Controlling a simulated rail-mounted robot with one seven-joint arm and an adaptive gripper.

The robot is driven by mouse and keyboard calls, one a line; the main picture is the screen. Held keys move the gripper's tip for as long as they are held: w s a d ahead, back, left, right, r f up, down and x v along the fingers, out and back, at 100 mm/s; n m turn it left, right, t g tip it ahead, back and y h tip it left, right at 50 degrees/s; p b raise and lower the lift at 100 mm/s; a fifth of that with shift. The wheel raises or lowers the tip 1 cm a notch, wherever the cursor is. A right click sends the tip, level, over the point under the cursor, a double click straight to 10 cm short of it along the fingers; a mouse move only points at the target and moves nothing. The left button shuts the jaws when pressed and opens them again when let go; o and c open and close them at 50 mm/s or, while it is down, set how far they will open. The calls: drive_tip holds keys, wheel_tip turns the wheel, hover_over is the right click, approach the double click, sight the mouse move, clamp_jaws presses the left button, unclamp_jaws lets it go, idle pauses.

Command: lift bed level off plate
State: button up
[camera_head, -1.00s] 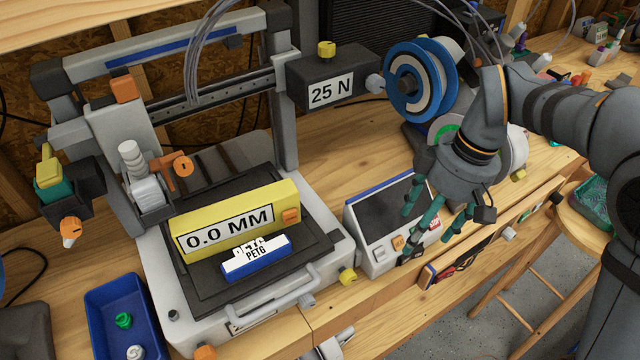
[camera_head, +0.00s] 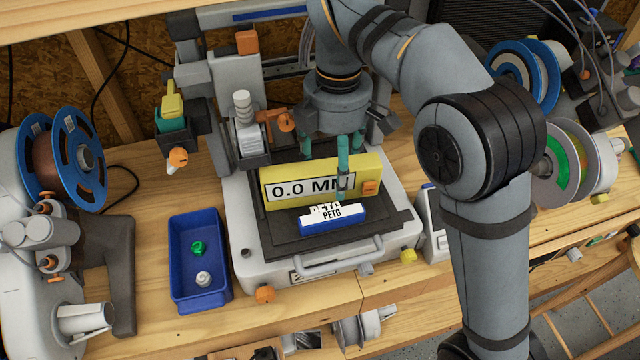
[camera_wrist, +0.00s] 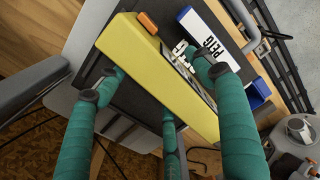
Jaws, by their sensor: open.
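The bed level (camera_head: 280,202) is a long yellow block marked "0.0 MM" with an orange button. It stands upright on the dark printer plate (camera_head: 290,240). My gripper (camera_head: 325,168) is over it from above, with green fingers spread. In the wrist view the yellow level (camera_wrist: 155,62) lies between my fingers (camera_wrist: 160,78), one on its label side and two on its back side. Whether any finger touches it is unclear. A white and blue PETG block (camera_head: 333,219) sits on the plate just in front of the level, close to the front finger.
A blue bin (camera_head: 185,278) with small green and white parts stands left of the printer. A printer handle (camera_head: 325,262) crosses the front edge. Spools (camera_head: 78,160) stand at the far left and more at the right. The bench front has some clear wood.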

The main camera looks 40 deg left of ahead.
drive_tip(key=shift+s+f, duration=0.1)
drive_tip(key=shift+f, duration=0.25)
drive_tip(key=shift+c, duration=0.5)
drive_tip(key=c, duration=1.3)
drive_tip(key=shift+r, duration=0.1)
drive_tip(key=shift+c, duration=0.2)
